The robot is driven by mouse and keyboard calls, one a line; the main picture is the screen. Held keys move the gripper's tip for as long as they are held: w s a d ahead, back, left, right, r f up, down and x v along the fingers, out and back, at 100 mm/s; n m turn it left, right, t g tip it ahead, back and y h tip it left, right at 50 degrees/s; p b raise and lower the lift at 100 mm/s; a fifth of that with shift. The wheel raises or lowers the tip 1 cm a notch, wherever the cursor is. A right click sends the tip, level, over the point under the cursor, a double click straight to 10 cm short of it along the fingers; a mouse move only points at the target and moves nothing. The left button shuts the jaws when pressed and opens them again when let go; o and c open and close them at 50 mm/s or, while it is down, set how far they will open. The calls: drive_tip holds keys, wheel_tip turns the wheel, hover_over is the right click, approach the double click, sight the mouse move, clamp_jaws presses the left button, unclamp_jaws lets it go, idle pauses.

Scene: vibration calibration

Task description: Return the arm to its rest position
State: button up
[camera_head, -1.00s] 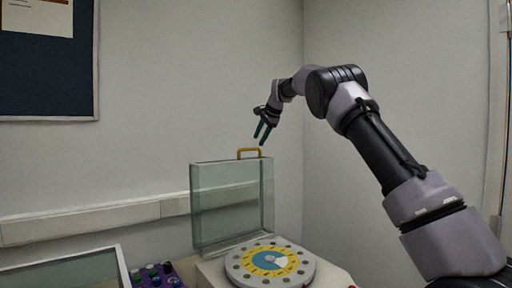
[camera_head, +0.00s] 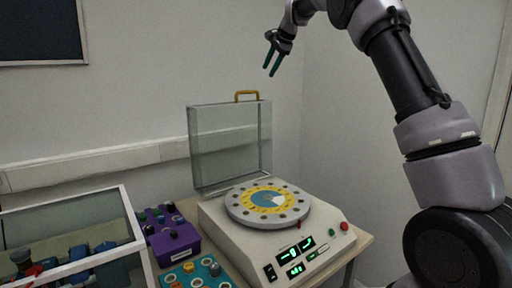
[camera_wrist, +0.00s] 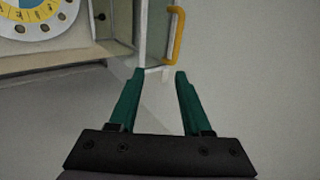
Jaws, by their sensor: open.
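My gripper (camera_head: 271,61) is in the air above and to the right of the clear lid's handle in the head view. Its two green fingers are apart and nothing is between them. The wrist view also shows the open, empty fingers (camera_wrist: 155,98). My arm reaches in from the right side of the head view, bent at the elbow, with its upper part cut off by the top edge.
A calibration machine (camera_head: 240,248) with a round yellow and blue disc (camera_head: 267,203) stands below. Its clear lid (camera_head: 230,145) with a yellow handle (camera_head: 247,95) stands raised. A purple box (camera_head: 172,240) and a glass-topped case (camera_head: 140,235) are at left.

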drive_tip(key=s+d+r+n, duration=0.1)
drive_tip(key=s+d+r, duration=0.1)
drive_tip(key=s+d, duration=0.7)
drive_tip(key=s+d+r+n, duration=0.15)
drive_tip(key=s+d, duration=0.35)
drive_tip(key=s, duration=0.9)
drive_tip(key=s+d+f+n, duration=0.1)
drive_tip(key=s+f, duration=0.3)
drive_tip(key=s, duration=0.4)
drive_tip(key=s+d+f+n+h, duration=0.1)
drive_tip(key=s+d+f, duration=0.1)
drive_tip(key=s+f, duration=0.3)
drive_tip(key=s+d+f+n+h, duration=0.1)
drive_tip(key=s+f, duration=0.3)
drive_tip(key=s, duration=0.9)
drive_tip(key=shift+d+f+n+t, duration=0.35)
drive_tip(key=shift+n+t, duration=0.05)
drive_tip(key=shift+n, duration=0.15)
